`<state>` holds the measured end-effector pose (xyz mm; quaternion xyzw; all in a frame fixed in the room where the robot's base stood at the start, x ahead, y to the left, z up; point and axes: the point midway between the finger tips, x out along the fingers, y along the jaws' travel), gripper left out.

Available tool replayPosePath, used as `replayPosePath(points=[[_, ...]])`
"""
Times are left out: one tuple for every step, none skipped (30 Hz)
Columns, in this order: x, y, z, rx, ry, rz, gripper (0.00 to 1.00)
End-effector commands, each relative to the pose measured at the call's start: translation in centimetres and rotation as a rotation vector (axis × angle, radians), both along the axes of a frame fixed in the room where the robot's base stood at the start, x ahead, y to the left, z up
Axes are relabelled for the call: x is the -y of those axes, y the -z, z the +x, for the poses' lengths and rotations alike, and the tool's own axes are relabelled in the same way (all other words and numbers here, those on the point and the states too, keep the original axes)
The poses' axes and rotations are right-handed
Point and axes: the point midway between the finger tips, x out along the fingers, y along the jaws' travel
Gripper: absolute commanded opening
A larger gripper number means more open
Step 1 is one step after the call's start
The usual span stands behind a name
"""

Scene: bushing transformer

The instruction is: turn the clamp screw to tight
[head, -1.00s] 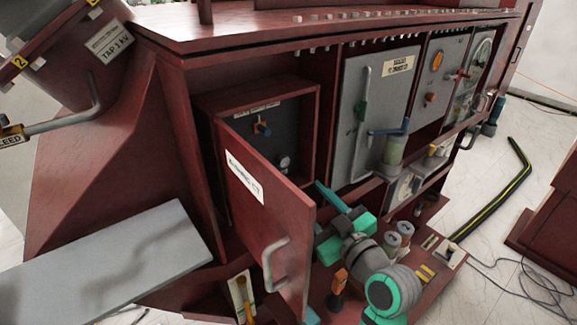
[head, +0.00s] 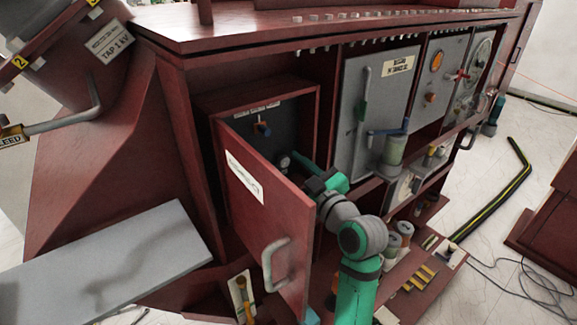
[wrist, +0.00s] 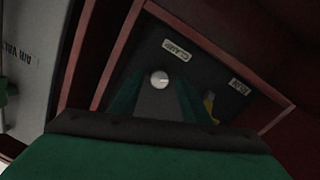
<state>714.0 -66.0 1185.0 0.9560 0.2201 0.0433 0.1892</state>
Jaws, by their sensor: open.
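The clamp screw (head: 284,161) is a small pale round head on the dark panel inside the open red box. In the wrist view the pale screw head (wrist: 160,80) shows between my two green fingers, below a label reading CLAMP (wrist: 177,50). My gripper (head: 298,162) reaches into the box from the right, past the edge of the open door. Its green fingers (wrist: 160,98) are open, one on either side of the screw in the picture. I cannot tell whether they touch it or how far its slot is turned.
The red door (head: 262,215) with a handle stands open just left of my arm. A grey cabinet door (head: 372,110) with levers is to the right. A grey plank (head: 110,265) lies at lower left.

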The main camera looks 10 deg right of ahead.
Motion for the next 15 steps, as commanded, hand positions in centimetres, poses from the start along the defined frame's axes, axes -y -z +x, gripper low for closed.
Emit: replayPosePath(points=[[-0.21, 0.0, 0.32, 0.0, -0.001, 0.0, 0.43], [-0.27, -0.01, 0.44, 0.001, 0.0, 0.0, 0.43], [-0.32, -0.02, 0.57, 0.001, 0.0, 0.0, 0.43], [-0.34, -0.02, 0.63, 0.001, 0.0, 0.0, 0.43], [-0.36, -0.02, 0.68, 0.002, 0.001, 0.0, 0.43], [-0.37, -0.02, 0.71, 0.002, 0.001, 0.0, 0.43], [-0.37, -0.02, 0.72, 0.001, 0.001, -0.001, 0.43], [-0.36, -0.03, 0.72, 0.001, 0.001, -0.001, 0.43], [-0.36, -0.02, 0.72, 0.001, 0.001, -0.001, 0.43], [-0.36, -0.02, 0.72, 0.001, 0.001, -0.001, 0.43], [-0.35, -0.02, 0.71, 0.001, 0.001, -0.001, 0.43], [-0.35, -0.02, 0.71, 0.001, 0.001, -0.001, 0.43], [-0.35, -0.02, 0.71, 0.001, 0.001, -0.001, 0.35], [-0.35, -0.02, 0.7, 0.001, 0.001, -0.001, 0.28], [-0.35, -0.02, 0.7, 0.001, 0.001, -0.001, 0.19]])
